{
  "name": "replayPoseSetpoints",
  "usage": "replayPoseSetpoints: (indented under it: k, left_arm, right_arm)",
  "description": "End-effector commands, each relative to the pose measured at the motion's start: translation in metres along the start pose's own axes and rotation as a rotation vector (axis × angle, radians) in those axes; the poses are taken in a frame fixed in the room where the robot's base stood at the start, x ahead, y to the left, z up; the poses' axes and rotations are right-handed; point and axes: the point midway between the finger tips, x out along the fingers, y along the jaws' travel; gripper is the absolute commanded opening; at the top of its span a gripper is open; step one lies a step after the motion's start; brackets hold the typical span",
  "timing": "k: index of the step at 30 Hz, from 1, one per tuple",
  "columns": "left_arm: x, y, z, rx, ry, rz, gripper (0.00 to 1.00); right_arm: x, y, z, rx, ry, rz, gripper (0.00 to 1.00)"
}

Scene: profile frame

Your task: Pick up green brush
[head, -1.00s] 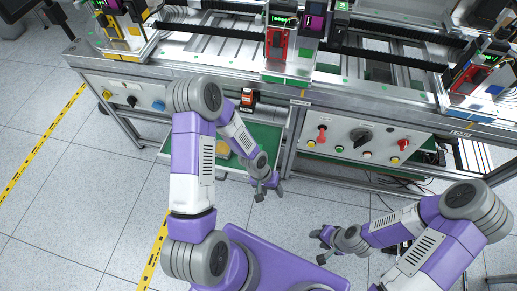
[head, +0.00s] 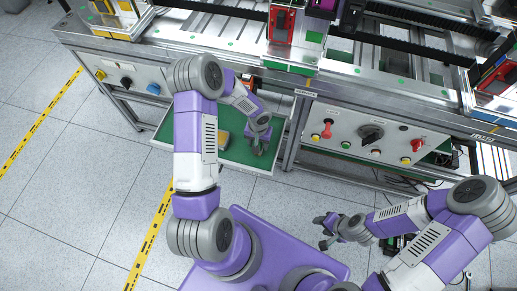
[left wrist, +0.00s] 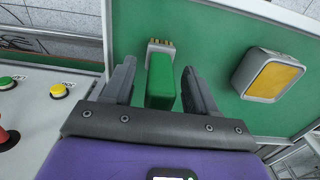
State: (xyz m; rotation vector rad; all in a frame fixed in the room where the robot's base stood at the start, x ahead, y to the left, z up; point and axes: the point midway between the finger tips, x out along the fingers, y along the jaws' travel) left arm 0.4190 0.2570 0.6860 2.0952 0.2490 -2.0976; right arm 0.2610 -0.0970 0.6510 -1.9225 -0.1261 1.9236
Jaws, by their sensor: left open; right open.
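The green brush (left wrist: 161,82), a green block with pale bristles at its far end, lies on a green surface in the left wrist view. The fingers of my left gripper (left wrist: 159,68) are apart, one on each side of the brush in the picture. I cannot tell how high they are above it. In the head view my left gripper (head: 261,143) is over the right part of the green tray (head: 180,132) under the workbench. The brush cannot be made out there. My right gripper (head: 323,229) is open and empty over the floor at lower right.
A grey box with a yellow face (left wrist: 271,78) lies right of the brush. The workbench (head: 330,75) overhangs the tray's back. A control panel (head: 365,137) with knobs and buttons stands right of the tray. The floor in front is clear.

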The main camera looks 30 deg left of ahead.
Motion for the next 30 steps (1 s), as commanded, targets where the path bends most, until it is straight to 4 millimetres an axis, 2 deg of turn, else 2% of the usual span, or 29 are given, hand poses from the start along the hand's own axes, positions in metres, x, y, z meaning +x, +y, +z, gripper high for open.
replayPoseSetpoints:
  k: [8, 18, 19, 26, 30]
  left_arm:
    - [0.003, 0.0, 0.0, 0.0, 0.001, 0.0, 0.56]
    - [0.003, 0.0, 0.0, 0.0, 0.001, 0.0, 0.04]
    - [0.003, 0.0, 0.0, 0.0, 0.001, 0.001, 0.02]
    - [0.0, 0.0, 0.0, 0.0, 0.002, 0.001, 0.02]
    - [-0.017, 0.0, -0.001, 0.0, 0.005, 0.001, 0.01]
  right_arm:
    - [0.0, 0.0, 0.0, 0.0, 0.0, 0.0, 0.47]
    - [0.001, 0.0, 0.0, 0.0, 0.0, 0.0, 0.47]
    - [0.001, 0.0, 0.0, 0.0, 0.0, 0.0, 0.47]
    - [0.0, 0.0, 0.0, 0.0, 0.0, 0.0, 0.47]
    - [-0.006, -0.002, 0.0, 0.0, 0.0, 0.0, 0.47]
